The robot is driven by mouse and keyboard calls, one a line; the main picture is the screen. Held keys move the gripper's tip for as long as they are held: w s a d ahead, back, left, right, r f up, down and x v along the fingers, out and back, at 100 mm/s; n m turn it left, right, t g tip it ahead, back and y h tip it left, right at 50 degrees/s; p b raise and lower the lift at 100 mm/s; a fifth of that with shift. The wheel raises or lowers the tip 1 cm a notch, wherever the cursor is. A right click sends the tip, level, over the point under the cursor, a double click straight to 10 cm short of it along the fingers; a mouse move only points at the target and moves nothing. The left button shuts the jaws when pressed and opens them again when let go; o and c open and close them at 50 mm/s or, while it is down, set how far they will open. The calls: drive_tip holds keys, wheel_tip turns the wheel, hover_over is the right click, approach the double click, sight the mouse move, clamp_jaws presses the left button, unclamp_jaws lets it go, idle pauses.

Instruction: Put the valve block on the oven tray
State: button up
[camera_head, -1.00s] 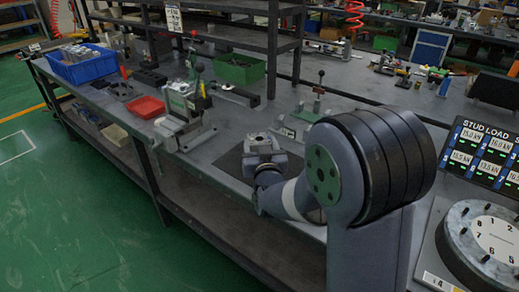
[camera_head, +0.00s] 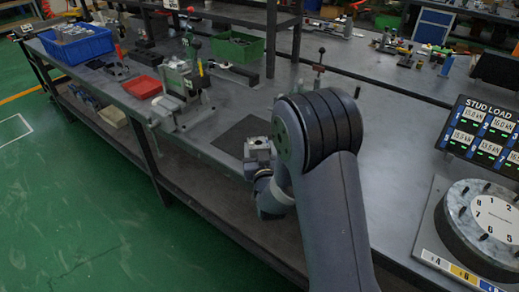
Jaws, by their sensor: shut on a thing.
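The valve block (camera_head: 259,144) is a small grey metal block with a round opening in its top. My gripper (camera_head: 257,160) is shut on it and holds it near the front edge of the bench, at the right of a dark flat mat (camera_head: 236,137). My wrist and arm hide much of the jaws and the bench behind. I cannot make out for certain which thing is the oven tray.
A clamp fixture with a red-knobbed lever (camera_head: 182,95), a red tray (camera_head: 142,87) and a blue bin of parts (camera_head: 77,46) stand left on the bench. A green box (camera_head: 238,48) is behind. A round dial (camera_head: 485,228) and STUD LOAD display (camera_head: 482,135) stand right.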

drive_tip(key=shift+r, duration=0.1)
drive_tip(key=o, duration=1.3)
